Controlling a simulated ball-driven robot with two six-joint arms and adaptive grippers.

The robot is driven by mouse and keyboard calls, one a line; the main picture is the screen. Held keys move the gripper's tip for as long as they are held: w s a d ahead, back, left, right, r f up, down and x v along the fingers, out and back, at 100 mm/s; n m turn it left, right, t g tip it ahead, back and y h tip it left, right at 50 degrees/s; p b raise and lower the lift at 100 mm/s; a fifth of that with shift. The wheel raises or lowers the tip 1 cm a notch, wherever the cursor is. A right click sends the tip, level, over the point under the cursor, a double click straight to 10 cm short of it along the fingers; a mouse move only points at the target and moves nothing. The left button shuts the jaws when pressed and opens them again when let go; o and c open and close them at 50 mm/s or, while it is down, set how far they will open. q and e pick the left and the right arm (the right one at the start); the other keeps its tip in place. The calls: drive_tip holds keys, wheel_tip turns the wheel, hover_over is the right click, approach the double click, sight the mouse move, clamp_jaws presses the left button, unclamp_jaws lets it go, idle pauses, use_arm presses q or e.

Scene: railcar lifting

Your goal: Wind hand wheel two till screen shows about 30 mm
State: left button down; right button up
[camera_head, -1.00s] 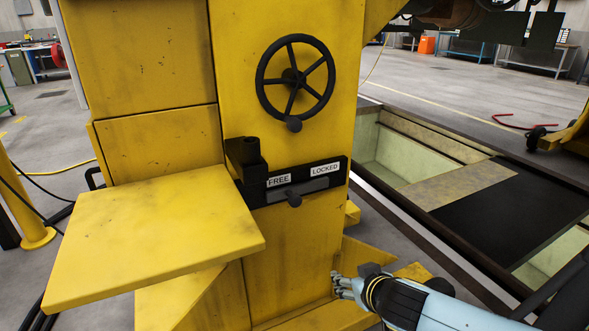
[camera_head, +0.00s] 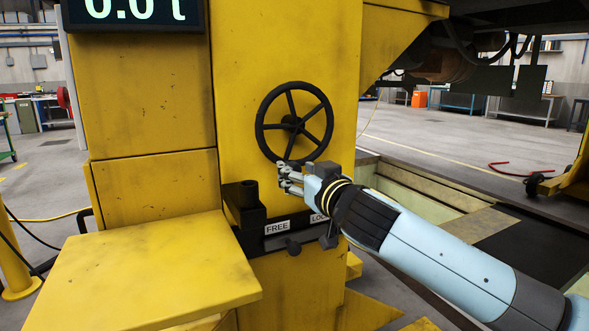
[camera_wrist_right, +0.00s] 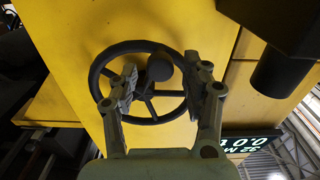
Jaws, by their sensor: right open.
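The black five-spoked hand wheel (camera_head: 292,123) is on the yellow column, ahead of me. My right gripper (camera_head: 284,178) is at the wheel's lower rim, its fingers open. In the right wrist view the open fingers (camera_wrist_right: 165,88) stand on either side of the wheel's round handle knob (camera_wrist_right: 160,67); I cannot tell whether they touch it. The knob is hidden by the gripper in the head view. The screen (camera_head: 135,12) is cut off at the top and shows 0.0 t. In the wrist view the screen (camera_wrist_right: 250,143) is upside down, its lower line not surely readable. My left gripper is out of view.
Below the wheel is a black lock plate with a FREE label (camera_head: 277,227); the other label is partly behind my right arm. A black upright socket (camera_head: 249,194) stands left of it. A yellow shelf (camera_head: 150,268) juts out at lower left. A pit lies right.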

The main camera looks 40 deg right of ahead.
drive_tip(key=shift+x, duration=1.15)
clamp_jaws()
